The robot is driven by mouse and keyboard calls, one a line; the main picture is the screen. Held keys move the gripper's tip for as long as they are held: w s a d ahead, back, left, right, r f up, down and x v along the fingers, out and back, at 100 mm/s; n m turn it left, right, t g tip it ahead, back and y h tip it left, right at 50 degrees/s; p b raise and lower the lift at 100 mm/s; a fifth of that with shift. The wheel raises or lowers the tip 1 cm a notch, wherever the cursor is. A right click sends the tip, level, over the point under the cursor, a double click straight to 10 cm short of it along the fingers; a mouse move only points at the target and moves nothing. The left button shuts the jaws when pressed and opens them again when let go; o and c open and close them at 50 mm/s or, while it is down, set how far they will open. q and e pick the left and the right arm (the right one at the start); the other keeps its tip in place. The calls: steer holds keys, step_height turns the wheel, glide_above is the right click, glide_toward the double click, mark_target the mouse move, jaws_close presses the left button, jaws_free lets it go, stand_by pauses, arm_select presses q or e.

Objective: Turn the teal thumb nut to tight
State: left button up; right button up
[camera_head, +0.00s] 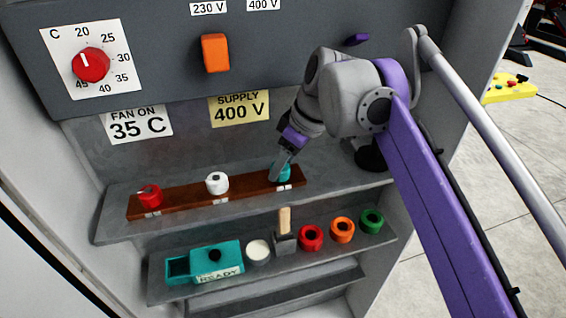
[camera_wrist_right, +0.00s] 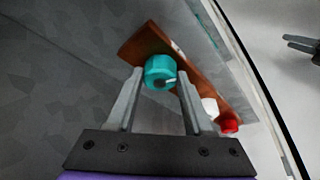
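The teal thumb nut (camera_head: 283,172) is at the right end of a brown wooden strip on the upper shelf. My right gripper (camera_head: 277,177) reaches down to it from the upper right and partly hides it. In the right wrist view the teal nut (camera_wrist_right: 160,70) shows a pale mark on its face. It sits between the tips of my open right gripper (camera_wrist_right: 158,76), with the fingers on either side; I cannot tell whether they touch it. A dark two-pronged shape (camera_wrist_right: 302,47) at the right edge of the wrist view may be my left gripper. The head view does not show the left gripper.
A red nut (camera_head: 150,196) and a white nut (camera_head: 217,183) share the wooden strip (camera_head: 185,199). The lower shelf holds a teal READY box (camera_head: 218,262), a brush-like tool (camera_head: 285,235) and coloured rings (camera_head: 342,229). Above are a red dial (camera_head: 91,65) and an orange switch (camera_head: 215,53).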

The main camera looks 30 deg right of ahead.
jaws_close()
